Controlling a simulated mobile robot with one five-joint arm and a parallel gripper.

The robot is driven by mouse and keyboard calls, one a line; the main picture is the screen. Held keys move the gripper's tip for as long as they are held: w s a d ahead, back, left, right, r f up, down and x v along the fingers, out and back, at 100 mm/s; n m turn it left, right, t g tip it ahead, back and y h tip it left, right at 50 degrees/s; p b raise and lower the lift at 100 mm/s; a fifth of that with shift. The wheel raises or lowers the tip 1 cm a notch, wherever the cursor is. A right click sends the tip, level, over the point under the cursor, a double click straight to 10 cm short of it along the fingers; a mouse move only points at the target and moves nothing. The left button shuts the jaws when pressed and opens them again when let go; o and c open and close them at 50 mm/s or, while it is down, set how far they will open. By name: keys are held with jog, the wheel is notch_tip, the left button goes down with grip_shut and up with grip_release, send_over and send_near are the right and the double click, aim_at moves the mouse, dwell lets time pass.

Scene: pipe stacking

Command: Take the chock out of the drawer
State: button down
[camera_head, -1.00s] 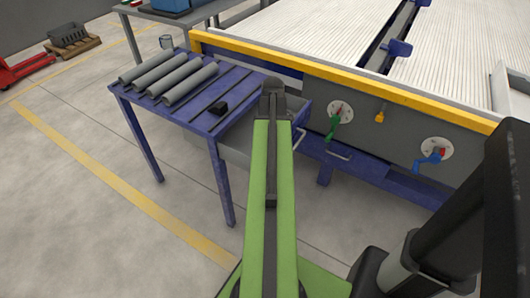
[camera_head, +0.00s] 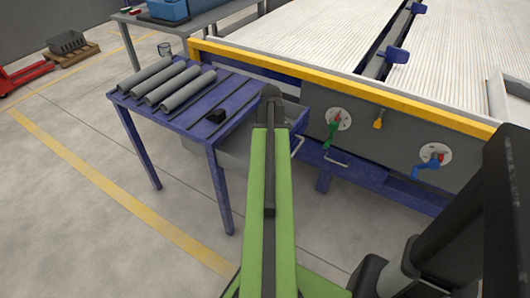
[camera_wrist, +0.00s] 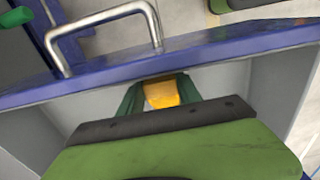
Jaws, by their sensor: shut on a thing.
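In the wrist view, a yellow chock (camera_wrist: 162,97) sits between the dark green fingers of my gripper (camera_wrist: 160,91), which is shut on it. The gripper is inside the open drawer, close behind its blue front panel (camera_wrist: 215,48). The pale drawer floor shows around the fingers. Whether the chock still touches the floor cannot be told. In the head view, my arm covers much of the drawer (camera_head: 293,112), and the chock and fingers are hidden.
A metal handle (camera_wrist: 152,22) is on the drawer front. Several grey pipes (camera_head: 188,90) and a small black block (camera_head: 216,116) lie on the blue table (camera_head: 187,118). A grey panel with green (camera_head: 330,134) and blue (camera_head: 428,164) levers stands at the right.

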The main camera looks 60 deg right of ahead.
notch_tip(320, 180, up, 10)
jog(key=p, duration=1)
jog(key=shift+r, duration=0.15)
